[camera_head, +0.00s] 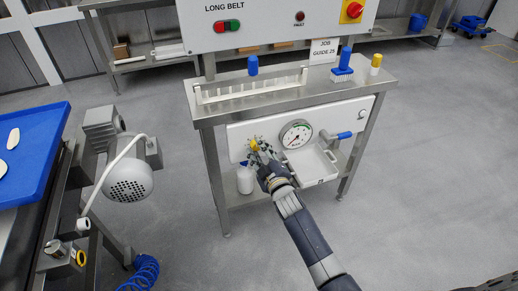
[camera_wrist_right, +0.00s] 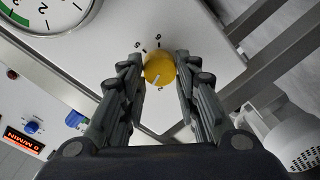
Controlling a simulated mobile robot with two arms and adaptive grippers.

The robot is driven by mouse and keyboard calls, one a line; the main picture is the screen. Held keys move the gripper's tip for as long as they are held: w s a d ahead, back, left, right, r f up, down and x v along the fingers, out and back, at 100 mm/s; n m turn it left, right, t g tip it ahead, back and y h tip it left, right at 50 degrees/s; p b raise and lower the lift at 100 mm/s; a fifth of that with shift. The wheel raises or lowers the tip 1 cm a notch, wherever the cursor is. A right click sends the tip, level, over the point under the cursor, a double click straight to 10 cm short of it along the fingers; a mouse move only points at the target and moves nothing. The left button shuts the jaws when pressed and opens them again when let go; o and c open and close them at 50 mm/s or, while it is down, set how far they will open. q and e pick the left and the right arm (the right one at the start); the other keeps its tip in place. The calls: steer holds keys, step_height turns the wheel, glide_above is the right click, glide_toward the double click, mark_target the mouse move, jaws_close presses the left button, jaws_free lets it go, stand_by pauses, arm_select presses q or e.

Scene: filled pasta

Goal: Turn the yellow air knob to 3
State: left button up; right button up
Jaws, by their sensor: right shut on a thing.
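The yellow air knob (camera_head: 254,145) sits on the left part of the white panel (camera_head: 336,118) below the steel bench top. The fingers hide part of the dial marks. My left gripper is not in view.
A round gauge (camera_head: 296,134) and a blue-handled valve (camera_head: 338,135) are right of the knob. A white tray (camera_head: 318,176) hangs below them. A white bottle (camera_head: 245,180) stands on the lower shelf. A machine with a blue tray (camera_head: 50,125) stands at left.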

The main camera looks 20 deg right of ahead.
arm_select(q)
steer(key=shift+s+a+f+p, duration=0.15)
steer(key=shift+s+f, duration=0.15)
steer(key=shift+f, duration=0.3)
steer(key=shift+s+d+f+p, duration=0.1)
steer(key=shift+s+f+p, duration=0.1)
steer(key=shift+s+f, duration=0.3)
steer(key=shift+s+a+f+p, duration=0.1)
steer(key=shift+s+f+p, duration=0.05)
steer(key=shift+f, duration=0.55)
arm_select(e)
steer(key=shift+m, duration=1.4)
steer(key=o, duration=1.1)
steer(key=shift+d+f, duration=0.1)
steer(key=shift+c, duration=0.2)
steer(key=s, duration=1.2)
steer(key=shift+d+r, duration=0.25)
steer(key=shift+d, duration=0.15)
